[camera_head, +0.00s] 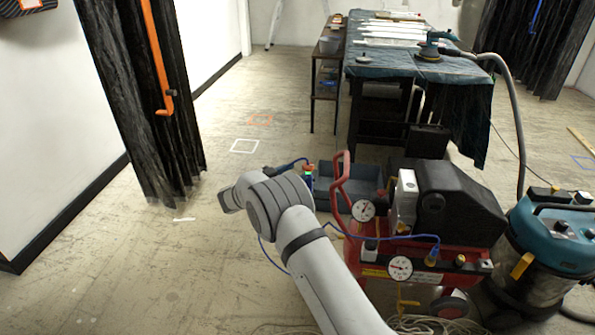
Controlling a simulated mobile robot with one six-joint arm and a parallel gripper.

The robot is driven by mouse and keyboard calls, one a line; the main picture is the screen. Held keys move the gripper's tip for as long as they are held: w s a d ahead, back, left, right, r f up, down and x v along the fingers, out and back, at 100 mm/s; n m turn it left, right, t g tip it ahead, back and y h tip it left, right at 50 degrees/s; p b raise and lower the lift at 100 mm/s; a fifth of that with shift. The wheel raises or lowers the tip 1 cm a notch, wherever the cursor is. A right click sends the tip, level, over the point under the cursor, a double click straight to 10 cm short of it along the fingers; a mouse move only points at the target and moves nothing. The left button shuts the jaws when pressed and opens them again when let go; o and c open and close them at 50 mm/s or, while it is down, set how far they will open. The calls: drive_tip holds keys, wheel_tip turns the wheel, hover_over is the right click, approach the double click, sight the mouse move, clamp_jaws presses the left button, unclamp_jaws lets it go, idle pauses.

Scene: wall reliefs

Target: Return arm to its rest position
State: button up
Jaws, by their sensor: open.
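My grey arm (322,268) rises from the bottom edge and reaches up and left to a thick rounded joint (275,203). A short grey end of that joint (230,200) points left over bare floor. No gripper fingers show in this view, and the rest of the arm past the joint is hidden. I cannot see anything held.
A red air compressor (430,262) with gauges and a blue hose stands close right of my arm. A teal vacuum (557,245) is farther right. A grey bin (350,172) lies behind. A covered table (470,100) stands beyond. Dark curtains (150,100) hang left. Left floor is open.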

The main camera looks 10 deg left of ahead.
drive_tip(key=w+d+r+n+t+y+p, duration=0.2)
drive_tip(key=w+r+y+p, duration=0.15)
drive_tip(key=r, duration=0.55)
drive_tip(key=w+d+r+n+t+y+p, duration=0.15)
drive_tip(key=r+y, duration=0.25)
drive_tip(key=r, duration=0.5)
drive_tip(key=s+d+r+n+y+p, duration=0.2)
drive_tip(key=d+r+y+p, duration=0.1)
drive_tip(key=r, duration=0.4)
drive_tip(key=s+d+r+n+y+p, duration=0.2)
drive_tip(key=s+r+y+p, duration=0.15)
drive_tip(key=r, duration=0.25)
drive_tip(key=s+d+g+p, duration=0.3)
drive_tip(key=s+d, duration=0.3)
drive_tip(key=s, duration=0.8)
drive_tip(key=s+d+r+n+g+p, duration=0.1)
drive_tip(key=s+d+g+p, duration=0.2)
drive_tip(key=s, duration=1.1)
drive_tip(key=s+d+r+n+g+p, duration=0.1)
drive_tip(key=s+d+g+p, duration=0.2)
drive_tip(key=s+d+g, duration=0.4)
drive_tip(key=s+d, duration=0.2)
drive_tip(key=s, duration=0.5)
drive_tip(key=shift+d+r+h, duration=0.25)
drive_tip(key=shift+d+h, duration=0.05)
